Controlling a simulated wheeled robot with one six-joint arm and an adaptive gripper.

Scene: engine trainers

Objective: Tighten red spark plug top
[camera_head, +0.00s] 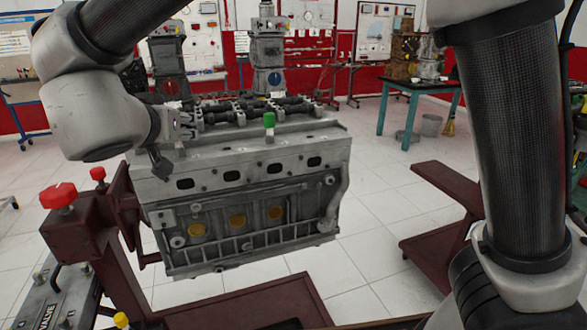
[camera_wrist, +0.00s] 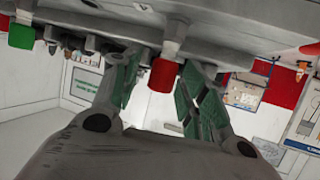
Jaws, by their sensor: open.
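The red spark plug top (camera_wrist: 163,76) shows in the wrist view, where it hangs below the engine surface because that view is upside down. My gripper (camera_wrist: 167,68) is open, with one green-padded finger on each side of the red top. A gap shows on its left; on its right the finger is close, and I cannot tell whether it touches. In the head view my gripper (camera_head: 172,142) is at the left end of the engine block (camera_head: 240,170), and the red top is hidden there. A green spark plug top (camera_head: 269,121) stands upright on the engine; it also shows in the wrist view (camera_wrist: 21,36).
A dark red stand with red knobs (camera_head: 58,196) holds the engine at the left. Camshafts (camera_head: 255,108) lie along the engine's far side. A teal table (camera_head: 420,88) stands at the back right. Open tiled floor (camera_head: 370,250) lies right of the engine.

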